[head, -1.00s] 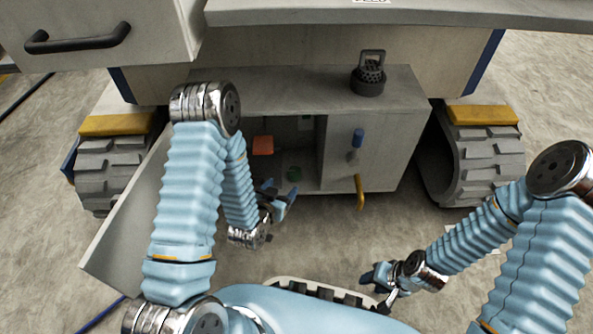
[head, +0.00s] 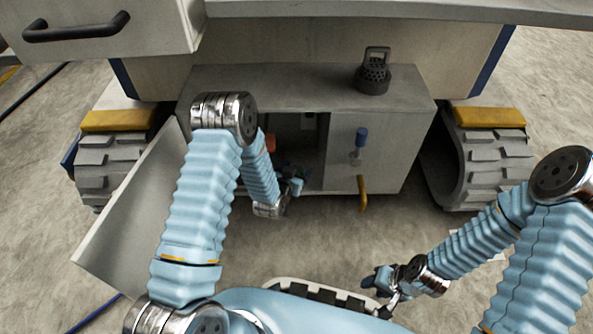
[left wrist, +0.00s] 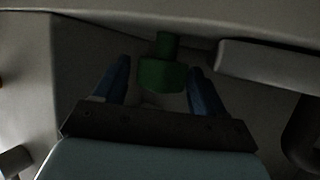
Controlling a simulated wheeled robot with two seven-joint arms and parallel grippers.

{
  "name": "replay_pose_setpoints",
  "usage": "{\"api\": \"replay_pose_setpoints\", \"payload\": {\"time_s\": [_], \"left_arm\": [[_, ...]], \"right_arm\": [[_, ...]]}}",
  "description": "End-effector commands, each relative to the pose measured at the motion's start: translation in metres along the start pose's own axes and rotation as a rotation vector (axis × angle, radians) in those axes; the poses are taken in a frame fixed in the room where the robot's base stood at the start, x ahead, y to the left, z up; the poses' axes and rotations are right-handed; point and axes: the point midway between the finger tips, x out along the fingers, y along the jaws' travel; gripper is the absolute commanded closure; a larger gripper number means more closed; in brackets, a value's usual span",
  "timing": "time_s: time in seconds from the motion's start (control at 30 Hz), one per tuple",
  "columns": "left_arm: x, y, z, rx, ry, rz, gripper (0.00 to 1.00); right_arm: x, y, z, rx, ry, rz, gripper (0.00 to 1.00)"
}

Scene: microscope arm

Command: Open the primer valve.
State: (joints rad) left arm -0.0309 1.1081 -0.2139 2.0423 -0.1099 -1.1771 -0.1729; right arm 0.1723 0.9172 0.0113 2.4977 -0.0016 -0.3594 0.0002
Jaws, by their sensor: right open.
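A green knob-like fitting (left wrist: 160,72) sits inside the low cabinet; it is likely the primer valve, but I see no label. My left gripper (head: 297,187) reaches into the open cabinet front. In the left wrist view, its two blue fingers (left wrist: 160,82) stand apart, one on each side of the green fitting, with gaps showing. In the head view the fitting is mostly hidden by my left gripper. My right gripper (head: 374,281) is open and empty, low in front of the cabinet.
The cabinet (head: 395,115) has its door (head: 125,215) swung open at left. A dark strainer (head: 374,75) stands on top. An orange part (head: 271,142) shows inside. A drawer overhangs at upper left.

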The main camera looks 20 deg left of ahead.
Motion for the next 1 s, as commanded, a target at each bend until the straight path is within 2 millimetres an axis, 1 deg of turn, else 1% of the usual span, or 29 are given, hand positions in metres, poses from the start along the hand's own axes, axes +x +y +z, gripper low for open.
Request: {"api": "replay_pose_setpoints", "payload": {"time_s": [0.03, 0.3, 0.5, 0.67, 0.87, 1.0], "left_arm": [[-0.0001, 0.0, 0.0, 0.0, 0.0, 0.0, 0.38], [-0.0002, -0.0003, 0.0, 0.0, 0.0, 0.0, 0.78], [-0.0001, -0.0001, -0.0003, -0.005, 0.001, -0.013, 0.78], [0.0005, 0.0005, -0.0012, -0.026, 0.004, -0.061, 0.78], [0.0006, 0.0011, -0.001, -0.077, 0.004, -0.182, 0.78], [0.0009, 0.0007, -0.0014, -0.121, 0.004, -0.293, 0.78]], "right_arm": [[0.0, 0.0, 0.0, 0.0, 0.0, 0.0, 0.57], [0.0, 0.0, 0.0, 0.0, 0.0, 0.0, 0.57], [0.0, 0.0, 0.0, 0.0, 0.0, 0.0, 0.57], [0.0, 0.0, 0.0, 0.0, 0.0, 0.0, 0.57], [0.0, 0.0, 0.0, 0.0, 0.0, 0.0, 0.57], [0.0, 0.0, 0.0, 0.0, 0.0, 0.0, 0.57]]}}
